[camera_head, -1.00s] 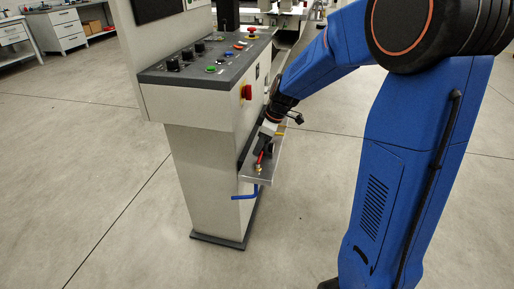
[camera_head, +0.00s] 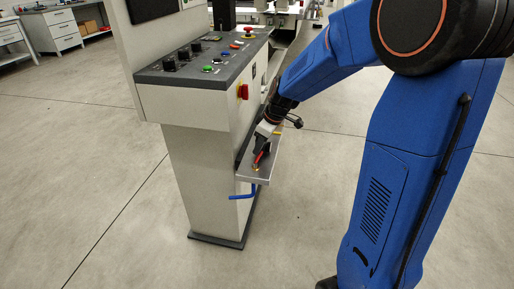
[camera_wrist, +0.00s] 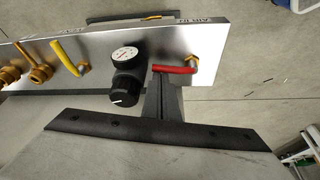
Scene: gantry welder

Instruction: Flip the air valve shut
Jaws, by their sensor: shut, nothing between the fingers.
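The red valve lever (camera_wrist: 173,69) is on a metal plate (camera_wrist: 225,50). In the wrist view it points left from its pivot, along the plate, with a brass fitting (camera_wrist: 193,62) at its right end. In the head view the red lever (camera_head: 261,157) shows near the plate's lower end, partly hidden. My gripper (camera_wrist: 163,84) is shut and empty; its dark fingers reach up to the lever's left part and appear to touch it. In the head view my gripper (camera_head: 262,147) is right at the lever.
Left of the lever in the wrist view are a black regulator knob (camera_wrist: 125,93) with a gauge (camera_wrist: 124,55), a yellow lever (camera_wrist: 68,55) and brass fittings (camera_wrist: 38,65). A control pedestal (camera_head: 205,165) stands beside the plate, with a blue hose (camera_head: 243,196) below. Floor around is clear.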

